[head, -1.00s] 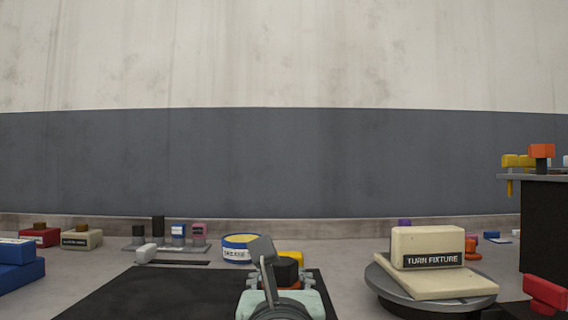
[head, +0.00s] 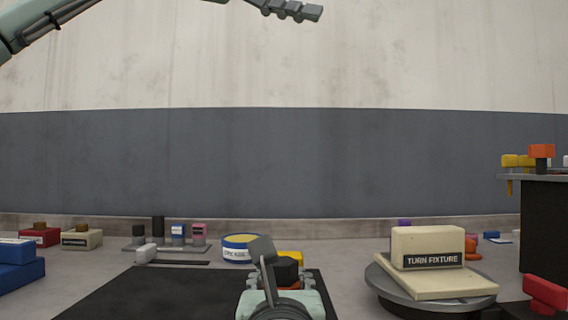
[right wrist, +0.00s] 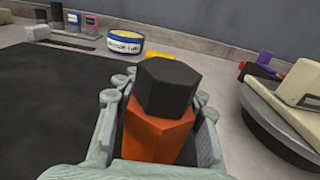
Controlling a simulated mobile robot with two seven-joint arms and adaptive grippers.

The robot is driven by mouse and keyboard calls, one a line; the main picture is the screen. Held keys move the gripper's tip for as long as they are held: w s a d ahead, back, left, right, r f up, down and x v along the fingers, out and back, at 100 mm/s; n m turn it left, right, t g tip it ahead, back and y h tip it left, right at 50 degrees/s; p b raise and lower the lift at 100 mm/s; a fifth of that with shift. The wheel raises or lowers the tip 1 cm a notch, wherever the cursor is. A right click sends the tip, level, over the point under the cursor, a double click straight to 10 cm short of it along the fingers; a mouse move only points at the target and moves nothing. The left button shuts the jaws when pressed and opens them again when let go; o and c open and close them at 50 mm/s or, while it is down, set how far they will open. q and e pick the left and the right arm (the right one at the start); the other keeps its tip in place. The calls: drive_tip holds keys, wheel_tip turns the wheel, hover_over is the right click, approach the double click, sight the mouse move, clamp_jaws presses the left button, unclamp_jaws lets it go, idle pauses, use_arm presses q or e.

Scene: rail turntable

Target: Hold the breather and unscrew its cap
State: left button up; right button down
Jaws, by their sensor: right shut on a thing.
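The breather has an orange body (right wrist: 158,137) and a black six-sided cap (right wrist: 167,86) seated on top. It stands roughly upright between the fingers of my right gripper (right wrist: 158,118), which is shut on the orange body. The cap is above the fingers and clear of them. In the head view the black cap (head: 286,270) shows behind my right wrist, with little of the orange visible. My left gripper (head: 295,10) is at the top of the head view, high above and apart from the breather. It is partly cut off, so its opening cannot be judged.
A black mat (head: 190,295) lies under and left of the right gripper. A round turntable (head: 390,288) bearing a cream TURN FIXTURE block (head: 428,245) stands to the right. A blue-and-yellow tin (head: 238,250) and a yellow object (head: 290,257) are behind the breather.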

use_arm(q)
wheel_tip(320, 180, down, 14)
drive_tip(key=w+d+f+m+t+y, duration=0.1)
drive_tip(key=w+d+m+t+y, duration=0.15)
drive_tip(key=y, duration=1.15)
approach(284, 259)
drive_tip(key=shift+m, duration=0.35)
wheel_tip(284, 259, down, 9)
drive_tip(key=shift+s+f, duration=0.1)
drive_tip(key=shift+f, duration=0.15)
drive_tip(key=c, duration=1.3)
drive_tip(key=shift+o, duration=0.2)
drive_tip(key=n, duration=0.6)
